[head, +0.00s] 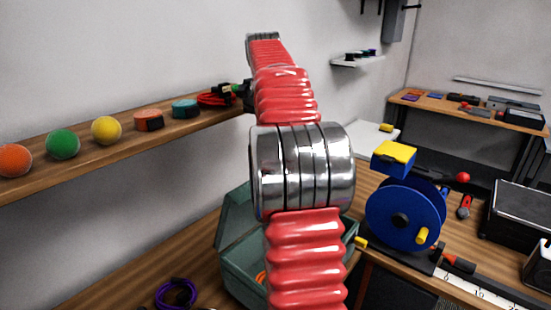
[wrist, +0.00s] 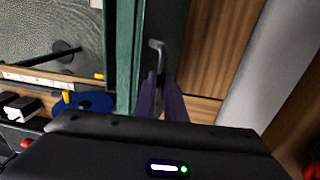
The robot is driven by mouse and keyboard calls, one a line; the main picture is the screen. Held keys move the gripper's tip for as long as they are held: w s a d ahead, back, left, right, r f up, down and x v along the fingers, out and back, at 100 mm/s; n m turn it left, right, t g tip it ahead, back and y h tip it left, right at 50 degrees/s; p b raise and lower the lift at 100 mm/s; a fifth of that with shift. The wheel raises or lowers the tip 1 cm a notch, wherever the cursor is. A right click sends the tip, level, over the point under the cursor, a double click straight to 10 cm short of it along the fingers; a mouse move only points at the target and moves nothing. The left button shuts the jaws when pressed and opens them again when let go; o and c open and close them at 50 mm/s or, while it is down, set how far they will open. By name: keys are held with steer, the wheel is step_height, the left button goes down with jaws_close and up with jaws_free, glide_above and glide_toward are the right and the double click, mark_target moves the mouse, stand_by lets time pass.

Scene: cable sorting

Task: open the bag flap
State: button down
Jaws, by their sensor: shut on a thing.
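The bag is a teal-green case (head: 240,265) on the bench in the head view, partly hidden behind my red arm. Its flap (head: 235,215) stands raised and tilted at the left, and orange shows inside the case. In the wrist view a teal edge of the bag (wrist: 125,50) runs up and down left of my fingers. My gripper (wrist: 163,90) has dark purple fingers shut on a grey bent handle (wrist: 157,50) beside that teal edge. Whether the handle belongs to the flap is hard to tell. In the head view my gripper is hidden behind the arm.
A blue reel (head: 400,217) stands right of the bag, near a black box (head: 520,218) and a ruler strip (head: 470,291). A purple cable coil (head: 176,294) lies at the front left. A wall shelf (head: 60,178) holds balls, tape rolls and a red cable.

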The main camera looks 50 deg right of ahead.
steer(key=shift+w+a+f, duration=0.1)
steer(key=shift+w+f, duration=0.2)
steer(key=shift+w, duration=0.35)
steer(key=shift+w+a+f, duration=0.1)
steer(key=shift+w+f, duration=0.15)
steer(key=shift+w, duration=0.4)
steer(key=c, duration=2)
jaws_free()
steer(key=shift+w, duration=0.1)
steer(key=shift+o, duration=0.9)
steer(key=shift+d+r, duration=0.15)
steer(key=shift+r, duration=0.05)
steer(key=shift+r, duration=0.1)
step_height(320, 180, up, 7)
steer(key=shift+w, duration=0.15)
steer(key=shift+c, duration=0.4)
